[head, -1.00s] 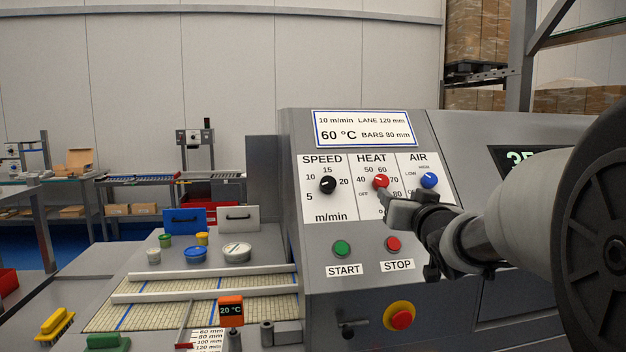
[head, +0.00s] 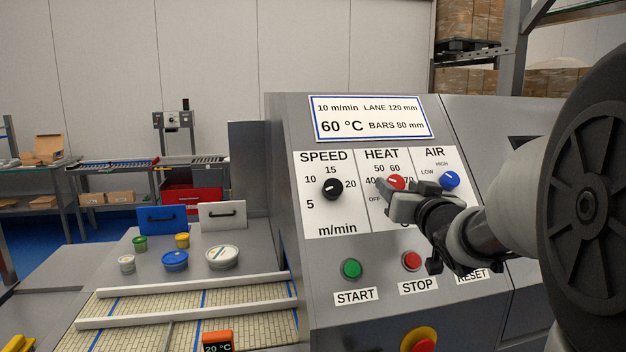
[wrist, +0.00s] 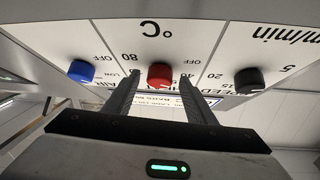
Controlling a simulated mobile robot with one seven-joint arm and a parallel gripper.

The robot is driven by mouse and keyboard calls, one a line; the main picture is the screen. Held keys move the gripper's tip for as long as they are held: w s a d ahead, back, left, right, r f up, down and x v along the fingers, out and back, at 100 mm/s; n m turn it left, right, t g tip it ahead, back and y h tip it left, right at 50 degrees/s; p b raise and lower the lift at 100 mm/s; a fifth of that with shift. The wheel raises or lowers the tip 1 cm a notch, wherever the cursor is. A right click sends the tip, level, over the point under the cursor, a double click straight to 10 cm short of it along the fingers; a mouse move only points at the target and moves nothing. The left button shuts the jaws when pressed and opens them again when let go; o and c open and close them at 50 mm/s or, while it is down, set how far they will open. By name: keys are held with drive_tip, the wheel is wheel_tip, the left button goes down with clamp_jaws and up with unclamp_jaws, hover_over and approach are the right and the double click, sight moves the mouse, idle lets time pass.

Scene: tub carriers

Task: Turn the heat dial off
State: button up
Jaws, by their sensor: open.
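The red heat dial (head: 396,183) is on the machine's white panel, between the black speed dial (head: 332,189) and the blue air dial (head: 449,180). My gripper (head: 392,197) is in front of the heat section and covers the lower part of its scale. In the wrist view the red heat dial (wrist: 159,75) shows between and just beyond the two open fingers of my gripper (wrist: 158,84). The fingers are empty, one on each side of the dial's line. Whether they touch the dial cannot be told. The OFF mark shows at the lower left of the heat scale.
Below the dials are a green start button (head: 351,269) and a red stop button (head: 411,261). A red emergency button (head: 420,343) sits lower. A sign (head: 370,118) above reads 60 °C. Small tubs (head: 222,257) stand on the bench at left.

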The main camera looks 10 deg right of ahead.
drive_tip(key=shift+w, duration=0.1)
drive_tip(key=c, duration=1)
drive_tip(key=shift+c, duration=0.2)
drive_tip(key=shift+d+n+y, duration=0.15)
drive_tip(key=shift+n+y, duration=0.15)
drive_tip(key=n+y, duration=0.1)
drive_tip(key=n, duration=0.1)
drive_tip(key=n+y+p, duration=0.1)
drive_tip(key=n+y, duration=0.1)
drive_tip(key=n+y+p, duration=0.1)
drive_tip(key=n, duration=0.1)
drive_tip(key=shift+d+r, duration=0.15)
drive_tip(key=shift+d, duration=0.2)
drive_tip(key=shift+w+d+n+g+y+p, duration=0.15)
drive_tip(key=shift+n+g+y+p, duration=0.5)
drive_tip(key=shift+n+y, duration=0.6)
drive_tip(key=shift+s+d+n+g+y+p, duration=0.1)
drive_tip(key=shift+n+g+y+p, duration=0.65)
drive_tip(key=shift+n, duration=0.9)
